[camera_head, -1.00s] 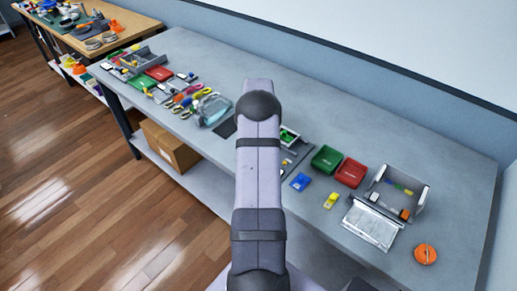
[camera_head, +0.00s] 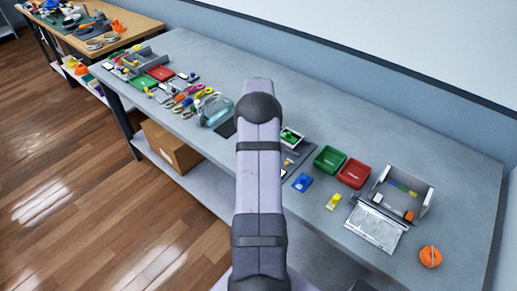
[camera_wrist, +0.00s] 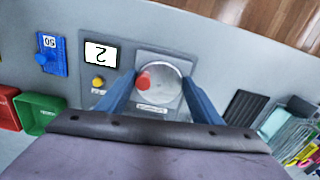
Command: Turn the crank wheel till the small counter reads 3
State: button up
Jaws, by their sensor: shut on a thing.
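The crank wheel (camera_wrist: 170,84) is a pale round disc with a red knob (camera_wrist: 143,81), on a grey plate in the wrist view. My gripper (camera_wrist: 159,82) has its two blue fingers on opposite sides of the wheel and is shut on it. The small counter (camera_wrist: 100,53) is a white display on the panel left of the wheel. In the head view my arm hides the wheel, the gripper and much of the panel.
A blue labelled piece (camera_wrist: 51,55) lies left of the panel, with green (camera_wrist: 38,112) and red trays beyond it. A dark ribbed mat (camera_wrist: 245,108) and a teal clear item (camera_wrist: 285,128) are on the right. An open grey box (camera_head: 408,187) and orange object (camera_head: 430,257) stand farther along the bench.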

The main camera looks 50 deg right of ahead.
jog(key=shift+m, duration=0.3)
jog(key=o, duration=1)
jog(key=shift+r+b, duration=1.2)
jog(key=shift+r, duration=2.5)
jog(key=shift+w+a, duration=0.1)
